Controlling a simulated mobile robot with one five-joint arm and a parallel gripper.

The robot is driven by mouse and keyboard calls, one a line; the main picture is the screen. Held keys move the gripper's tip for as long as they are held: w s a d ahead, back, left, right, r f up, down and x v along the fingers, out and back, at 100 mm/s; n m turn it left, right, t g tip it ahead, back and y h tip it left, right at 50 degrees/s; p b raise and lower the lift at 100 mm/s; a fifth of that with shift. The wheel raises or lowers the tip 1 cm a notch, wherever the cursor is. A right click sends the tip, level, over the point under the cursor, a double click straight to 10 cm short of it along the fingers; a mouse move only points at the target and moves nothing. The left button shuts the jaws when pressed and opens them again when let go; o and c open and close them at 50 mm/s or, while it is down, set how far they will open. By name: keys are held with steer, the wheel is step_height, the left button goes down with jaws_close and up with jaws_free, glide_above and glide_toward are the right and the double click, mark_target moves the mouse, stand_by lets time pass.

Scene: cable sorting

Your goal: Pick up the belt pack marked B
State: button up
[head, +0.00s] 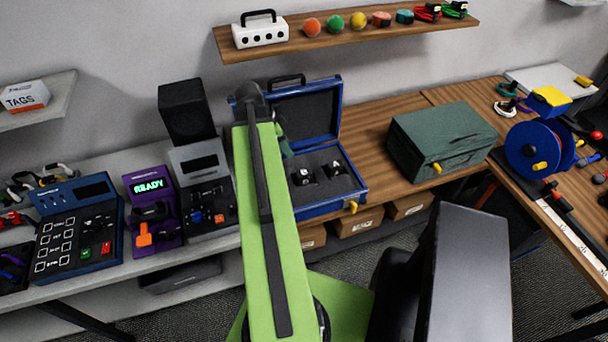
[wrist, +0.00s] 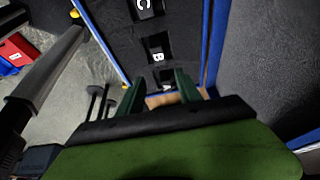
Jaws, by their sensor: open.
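The belt pack marked B (wrist: 157,57) is a dark block with a white letter label, seated in the black foam of an open blue case (wrist: 101,41). A pack marked C (wrist: 143,8) is farther up the wrist view. My gripper (wrist: 158,80) is open, with its green fingers just below pack B in that view and nothing seen held. A third pale mark shows between the fingers, too small to read. In the head view the case (head: 352,201) stands on the bench with two labelled packs showing; my arm hides its left part and most of my gripper.
The raised case lid (head: 303,112) stands behind the packs. A dark green box (head: 442,140) is to the right on the wooden bench. A black speaker (head: 186,112) and a purple READY device (head: 150,205) are to the left. Bare bench lies between case and green box.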

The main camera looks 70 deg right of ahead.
steer(key=b, duration=1.1)
glide_toward(303, 172)
steer(key=x, duration=0.5)
steer(key=shift+w+f, duration=0.1)
steer(key=shift+f, duration=0.1)
steer(key=shift+d+f+b, duration=0.2)
steer(key=shift+b, duration=0.15)
steer(key=shift+r, duration=0.1)
steer(key=b+x, duration=0.4)
steer(key=x, duration=0.1)
steer(key=shift+s+a+f+b, duration=0.2)
steer(key=shift+b, duration=0.2)
steer(key=shift+r, duration=0.15)
jaws_close()
